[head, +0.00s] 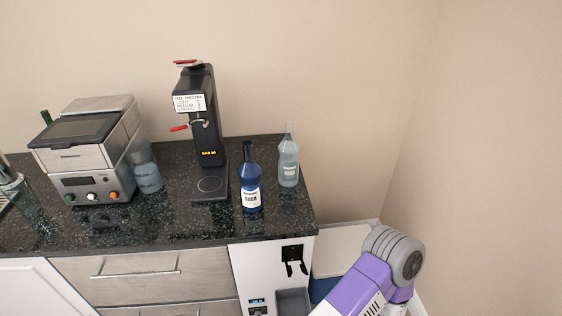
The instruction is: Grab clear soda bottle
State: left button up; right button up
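The clear soda bottle (289,163) stands upright near the right end of the dark stone counter (140,231). It is pale and see-through, with a narrow neck and a light label. A dark blue soda bottle (249,184) stands upright just left of it and nearer the front edge. Part of my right arm shows at the lower right, beside the counter's right end and below the bottles. Neither gripper shows in the head view, and nothing is seen touching the clear bottle.
A black dispenser (203,125) with a red handle stands left of the bottles. A metal machine (90,152) and a pale blue bottle or cylinder (147,176) stand further left. A white unit (262,262) is under the counter's right end. Walls close off the back and right.

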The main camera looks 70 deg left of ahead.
aim_at(289, 149)
jog(key=u, duration=1.9)
